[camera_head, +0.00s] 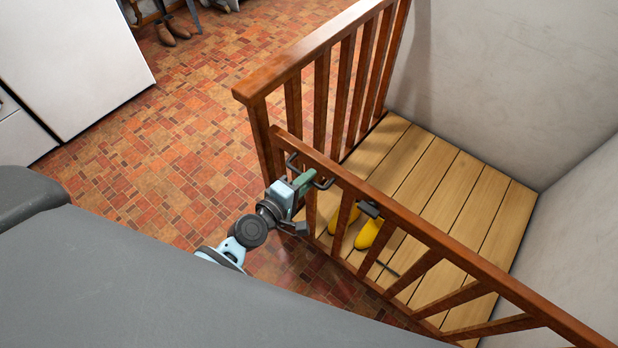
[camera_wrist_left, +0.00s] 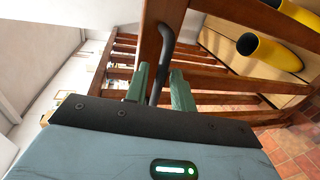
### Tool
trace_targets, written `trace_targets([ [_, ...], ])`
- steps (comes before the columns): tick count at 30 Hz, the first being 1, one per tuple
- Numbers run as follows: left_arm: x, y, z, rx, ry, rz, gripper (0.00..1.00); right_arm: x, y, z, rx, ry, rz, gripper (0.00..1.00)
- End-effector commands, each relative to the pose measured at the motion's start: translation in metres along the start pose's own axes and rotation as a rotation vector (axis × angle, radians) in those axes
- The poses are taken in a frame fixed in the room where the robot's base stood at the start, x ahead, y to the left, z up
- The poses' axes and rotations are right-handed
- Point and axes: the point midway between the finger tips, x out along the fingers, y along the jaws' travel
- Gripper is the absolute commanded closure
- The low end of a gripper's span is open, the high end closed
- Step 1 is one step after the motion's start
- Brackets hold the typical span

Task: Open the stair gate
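The stair gate (camera_head: 440,244) is brown wood, with a sloping top rail and diagonal bars. Its near-left end sits beside the banister post (camera_head: 264,140), and I see no clear gap there. A dark bent handle (camera_head: 324,184) is on the gate near this end. It also shows in the left wrist view (camera_wrist_left: 165,40), running down between my green fingers. My left gripper (camera_head: 303,183) is at the handle, its fingers close on both sides and seemingly shut on it. The exact contact is partly hidden. My right gripper is in neither view.
Behind the gate is a plank landing (camera_head: 455,180) with yellow boots (camera_head: 370,232) close to the bars. A banister (camera_head: 320,55) runs up and right to a pale wall (camera_head: 500,80). The tiled floor (camera_head: 190,150) at left is clear, with a white cabinet (camera_head: 75,60) beyond.

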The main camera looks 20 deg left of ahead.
Motion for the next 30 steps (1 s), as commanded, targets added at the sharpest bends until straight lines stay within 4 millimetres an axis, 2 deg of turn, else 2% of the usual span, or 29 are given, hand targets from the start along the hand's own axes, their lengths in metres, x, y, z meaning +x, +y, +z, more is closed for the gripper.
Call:
trace_targets([
  [5,0.0123,-0.0002,0.0002,0.001,-0.001,0.0,0.75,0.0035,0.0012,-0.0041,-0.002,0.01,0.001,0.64],
  [13,0.0137,0.0,0.0004,0.002,-0.001,0.0,0.75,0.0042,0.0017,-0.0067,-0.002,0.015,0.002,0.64],
  [14,0.0137,0.0,0.0004,0.002,-0.001,0.0,0.76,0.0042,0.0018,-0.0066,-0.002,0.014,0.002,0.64],
  [19,0.0135,0.0,0.0003,0.002,-0.001,0.0,0.99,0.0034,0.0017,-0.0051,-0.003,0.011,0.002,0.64],
  [30,0.0131,0.0001,0.0003,0.001,0.0,0.0,1.0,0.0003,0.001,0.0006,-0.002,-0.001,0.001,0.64],
])
